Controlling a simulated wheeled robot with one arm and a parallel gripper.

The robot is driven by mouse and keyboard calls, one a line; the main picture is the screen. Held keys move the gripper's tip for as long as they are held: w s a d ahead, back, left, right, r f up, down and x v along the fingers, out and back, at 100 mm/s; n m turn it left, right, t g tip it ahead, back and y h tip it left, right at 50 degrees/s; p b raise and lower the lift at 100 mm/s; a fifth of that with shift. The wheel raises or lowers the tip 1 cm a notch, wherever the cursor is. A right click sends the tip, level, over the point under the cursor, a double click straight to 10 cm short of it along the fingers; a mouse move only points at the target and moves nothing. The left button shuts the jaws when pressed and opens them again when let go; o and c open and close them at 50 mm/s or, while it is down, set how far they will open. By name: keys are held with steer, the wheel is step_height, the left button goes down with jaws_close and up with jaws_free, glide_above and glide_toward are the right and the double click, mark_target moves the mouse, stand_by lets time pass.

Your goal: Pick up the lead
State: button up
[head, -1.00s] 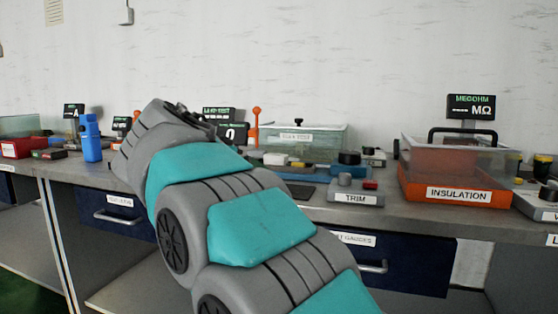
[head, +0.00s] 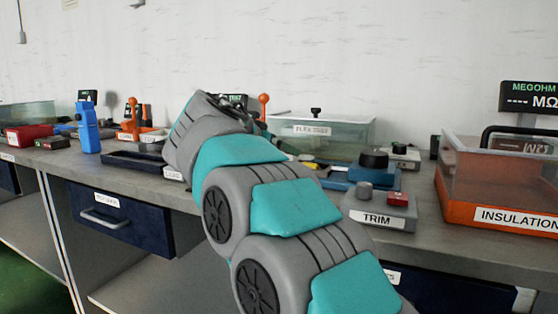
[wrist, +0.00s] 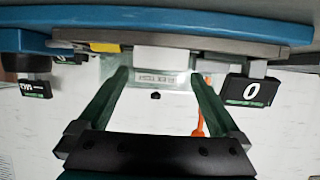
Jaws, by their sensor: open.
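I cannot make out a lead for certain in either view. A dark tray (head: 135,161) with a partly hidden white label lies on the bench just left of my arm; its contents are not clear. My gripper (wrist: 158,78) shows in the wrist view with its two green fingers wide apart and nothing held. That view is upside down. A white block (wrist: 161,60) and a yellow block (wrist: 105,47) show near the fingers, by a grey slab and a blue edge (wrist: 160,22).
A clear flex test tank (head: 330,136) stands behind my arm. The TRIM box (head: 378,221) and the orange-based INSULATION box (head: 500,212) are on the right. A blue upright device (head: 88,128) and a red box (head: 27,136) are on the left. Drawers sit under the bench.

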steer(key=shift+x, duration=2.1)
steer(key=c, duration=1.1)
steer(key=shift+c, duration=0.2)
